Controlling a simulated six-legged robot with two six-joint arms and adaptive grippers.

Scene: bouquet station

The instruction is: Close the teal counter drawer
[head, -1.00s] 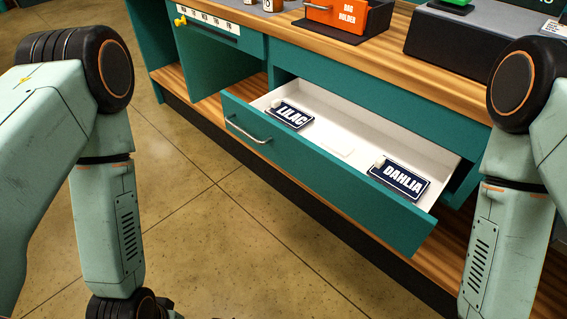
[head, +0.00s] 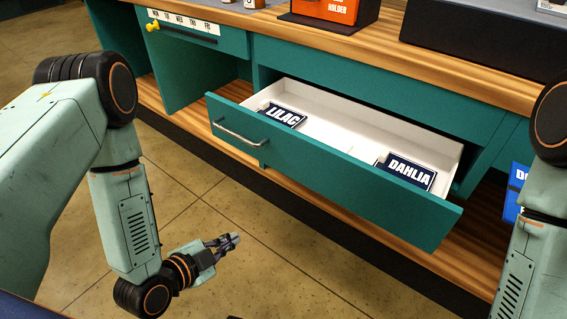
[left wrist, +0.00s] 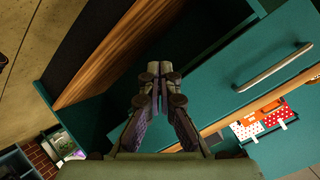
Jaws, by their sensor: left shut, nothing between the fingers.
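The teal counter drawer (head: 330,182) is pulled open in the head view. Its white inside holds a dark LILAC sign (head: 281,115) at the left and a dark DAHLIA sign (head: 406,172) at the right. Its metal handle (head: 240,134) is on the left part of the front; a metal bar handle (left wrist: 274,68) also shows in the left wrist view. My left gripper (head: 235,240) is shut and empty, in front of and below the drawer front, apart from it. Its fingers show in the left wrist view (left wrist: 155,78). My right gripper is outside the head view.
The wood-topped teal counter (head: 400,59) carries an orange holder (head: 328,9) at the back. A weekday strip with a yellow knob (head: 153,26) is at the upper left. A blue sign (head: 515,190) stands right of the drawer. Open floor lies before the counter.

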